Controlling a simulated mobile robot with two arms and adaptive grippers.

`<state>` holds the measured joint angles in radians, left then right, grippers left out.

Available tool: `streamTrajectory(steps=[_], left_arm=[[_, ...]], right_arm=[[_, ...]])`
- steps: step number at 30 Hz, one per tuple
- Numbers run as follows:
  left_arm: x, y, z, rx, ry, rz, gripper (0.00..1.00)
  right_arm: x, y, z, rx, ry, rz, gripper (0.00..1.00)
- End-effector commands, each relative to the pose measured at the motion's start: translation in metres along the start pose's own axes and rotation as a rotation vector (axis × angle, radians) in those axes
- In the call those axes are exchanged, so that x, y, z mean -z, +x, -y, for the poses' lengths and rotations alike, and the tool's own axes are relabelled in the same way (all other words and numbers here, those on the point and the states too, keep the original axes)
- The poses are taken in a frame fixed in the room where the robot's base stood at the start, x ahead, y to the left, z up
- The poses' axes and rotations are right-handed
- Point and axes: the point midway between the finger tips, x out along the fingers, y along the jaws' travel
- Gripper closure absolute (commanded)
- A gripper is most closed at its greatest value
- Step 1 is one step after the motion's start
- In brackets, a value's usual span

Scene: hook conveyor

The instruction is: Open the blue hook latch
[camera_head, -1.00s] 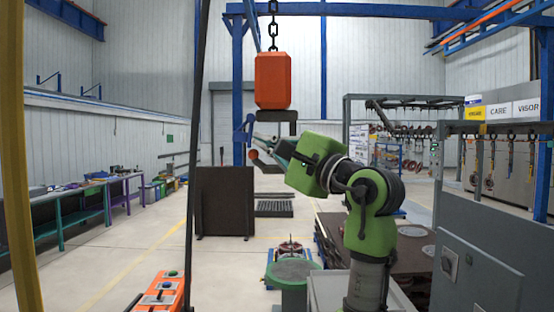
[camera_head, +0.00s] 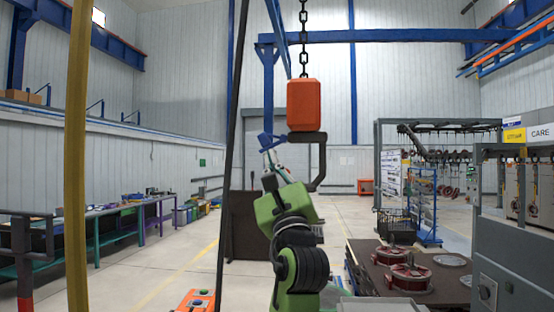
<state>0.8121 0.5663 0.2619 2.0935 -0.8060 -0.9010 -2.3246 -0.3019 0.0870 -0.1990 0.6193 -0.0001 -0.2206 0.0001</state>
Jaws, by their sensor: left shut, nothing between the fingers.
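An orange hoist block (camera_head: 315,103) hangs on a dark chain (camera_head: 304,45). Below it is a dark hook (camera_head: 321,165) that bends down on the right. My left gripper (camera_head: 270,160) is just below the blue latch, at the end of the green arm. Its fingers are small and shut with nothing between them. I cannot tell whether they touch the latch. My right gripper is not in view.
A dark slim pole (camera_head: 231,150) and a yellow post (camera_head: 77,160) stand at the left. A brown table (camera_head: 440,290) with red round parts (camera_head: 409,279) is at the right. A grey cabinet (camera_head: 510,265) stands at the right edge. Open floor lies left of my arm.

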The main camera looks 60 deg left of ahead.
Motion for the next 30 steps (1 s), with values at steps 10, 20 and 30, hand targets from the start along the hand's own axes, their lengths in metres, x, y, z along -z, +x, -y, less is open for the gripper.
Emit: streamTrajectory(steps=[10,20,30], left_arm=[[-0.009,0.008,-0.004,0.232,0.239,0.004,1.0],[-0.018,0.017,-0.008,0.303,0.304,0.002,1.0],[-0.025,0.025,-0.008,0.301,0.301,0.0,1.0]], right_arm=[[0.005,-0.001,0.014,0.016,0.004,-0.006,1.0],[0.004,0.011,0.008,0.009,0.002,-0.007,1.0],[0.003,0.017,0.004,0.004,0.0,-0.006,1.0]])
